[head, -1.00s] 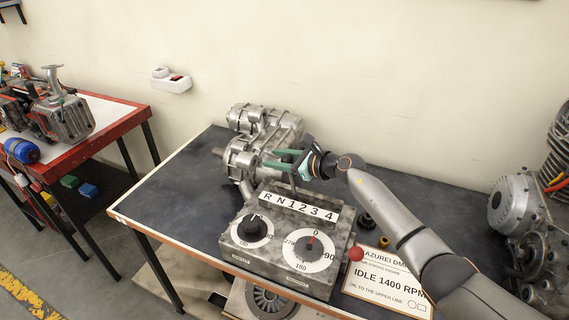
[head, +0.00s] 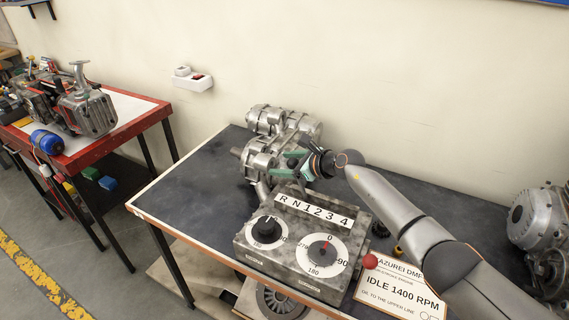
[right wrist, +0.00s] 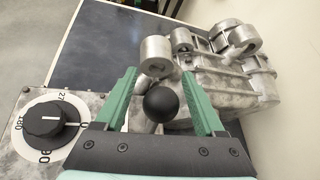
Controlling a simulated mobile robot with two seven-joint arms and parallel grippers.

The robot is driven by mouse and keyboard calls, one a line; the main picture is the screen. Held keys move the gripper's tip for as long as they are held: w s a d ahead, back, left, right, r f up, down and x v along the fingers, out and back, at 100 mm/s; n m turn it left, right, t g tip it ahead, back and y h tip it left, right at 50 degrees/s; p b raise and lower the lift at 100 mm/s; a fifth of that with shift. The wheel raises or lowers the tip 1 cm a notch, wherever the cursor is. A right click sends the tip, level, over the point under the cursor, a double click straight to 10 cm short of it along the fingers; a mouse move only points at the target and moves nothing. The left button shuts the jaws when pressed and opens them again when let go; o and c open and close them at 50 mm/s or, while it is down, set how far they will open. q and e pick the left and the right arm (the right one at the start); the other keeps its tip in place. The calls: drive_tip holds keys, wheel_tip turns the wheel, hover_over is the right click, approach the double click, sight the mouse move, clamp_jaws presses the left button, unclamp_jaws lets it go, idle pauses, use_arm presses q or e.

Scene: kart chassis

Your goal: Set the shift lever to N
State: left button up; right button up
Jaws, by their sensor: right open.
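The shift lever's black ball knob (right wrist: 160,102) shows in the right wrist view between the two green fingers of my right gripper (right wrist: 158,98), with gaps on both sides. In the head view the knob (head: 292,163) is small and dark beside the green fingers (head: 291,168). The right gripper is open around the knob. The label strip (head: 313,211) reading R N 1 2 3 4 is on top of the grey control box (head: 293,262). The lever's shaft is mostly hidden, and I cannot tell which letter it stands at. My left gripper is not in view.
A metal gearbox (head: 262,160) stands just behind the control box. The box front has a black knob (head: 267,227) and a dial (head: 324,252). A red ball (head: 370,261) and a sign (head: 398,287) are at its right. The table's left part is clear.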

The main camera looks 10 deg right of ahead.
drive_tip(key=shift+d+r, duration=0.1)
drive_tip(key=shift+r, duration=0.05)
drive_tip(key=shift+s+d+r+p, duration=0.3)
drive_tip(key=shift+s+d+p, duration=0.05)
drive_tip(key=shift+s+d, duration=0.05)
drive_tip(key=v, duration=1.1)
drive_tip(key=shift+p, duration=0.35)
drive_tip(key=shift+s, duration=0.1)
